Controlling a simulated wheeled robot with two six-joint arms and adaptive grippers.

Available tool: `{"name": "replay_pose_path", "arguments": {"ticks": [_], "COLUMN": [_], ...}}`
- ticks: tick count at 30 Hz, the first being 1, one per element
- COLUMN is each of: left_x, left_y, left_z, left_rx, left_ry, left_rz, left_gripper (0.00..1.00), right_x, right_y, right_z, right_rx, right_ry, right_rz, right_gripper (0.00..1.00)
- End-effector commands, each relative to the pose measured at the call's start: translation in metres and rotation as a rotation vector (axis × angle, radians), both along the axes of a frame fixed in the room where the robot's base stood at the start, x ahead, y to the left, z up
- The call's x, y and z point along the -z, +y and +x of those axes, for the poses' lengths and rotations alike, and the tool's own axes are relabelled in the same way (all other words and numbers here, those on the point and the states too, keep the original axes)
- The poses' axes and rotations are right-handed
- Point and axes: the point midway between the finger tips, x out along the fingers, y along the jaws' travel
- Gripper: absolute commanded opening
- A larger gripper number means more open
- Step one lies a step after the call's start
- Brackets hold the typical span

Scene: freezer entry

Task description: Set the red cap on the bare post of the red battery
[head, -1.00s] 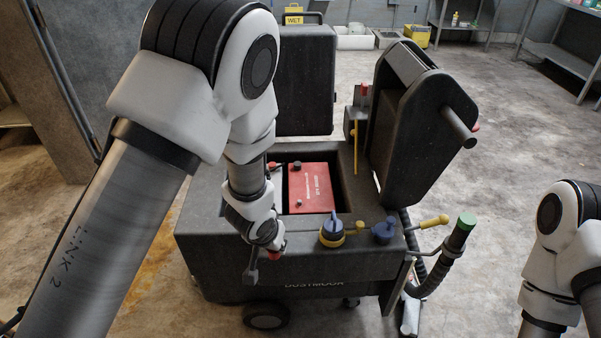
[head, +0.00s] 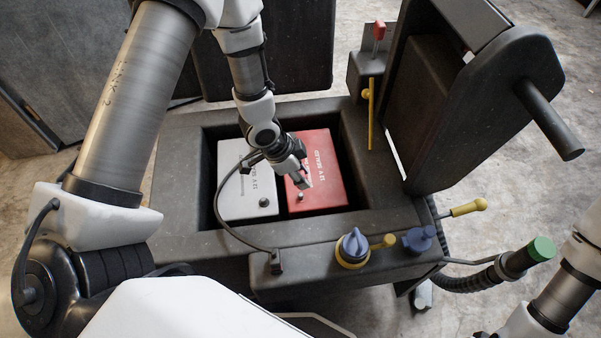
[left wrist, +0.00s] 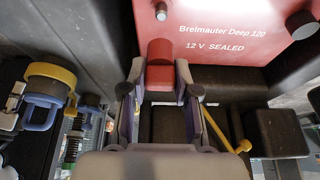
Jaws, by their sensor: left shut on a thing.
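The red battery (head: 325,192) sits in the open bay of a dark machine, beside a white battery (head: 233,200). My left gripper (head: 306,182) is above the red battery, with its fingers pointing down. In the left wrist view the gripper (left wrist: 160,90) is shut on the red cap (left wrist: 160,62). The bare metal post (left wrist: 161,12) is just beyond the cap in that view, apart from it. The post (head: 300,196) also shows in the head view. The red battery's other post bears a black cap (left wrist: 301,24). My right gripper is out of view.
The bay's dark rim (head: 385,212) surrounds both batteries. A raised lid (head: 430,110) stands at the right. A black cable (head: 225,220) arches over the white battery. A blue-and-yellow knob (head: 353,246) and a blue knob (head: 418,240) sit along the front.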

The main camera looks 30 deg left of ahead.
Motion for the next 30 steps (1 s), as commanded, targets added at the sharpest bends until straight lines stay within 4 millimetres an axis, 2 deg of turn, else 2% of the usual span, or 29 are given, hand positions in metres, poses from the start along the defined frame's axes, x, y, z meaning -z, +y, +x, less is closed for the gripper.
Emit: {"name": "replay_pose_path", "arguments": {"ticks": [8,21,30], "left_x": [-0.003,0.037,0.038], "left_y": [0.001,0.001,0.001], "left_z": [-0.001,0.0,0.0], "left_rx": [-0.006,-0.008,-0.007], "left_ry": [-0.002,-0.003,-0.004], "left_rz": [-0.003,-0.003,-0.002], "left_gripper": [0.06,0.06,0.06], "right_x": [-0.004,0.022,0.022], "right_y": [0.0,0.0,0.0], "right_z": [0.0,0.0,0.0], "right_rx": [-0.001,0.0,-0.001], "right_ry": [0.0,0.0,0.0], "right_rz": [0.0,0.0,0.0], "right_gripper": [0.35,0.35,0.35]}}
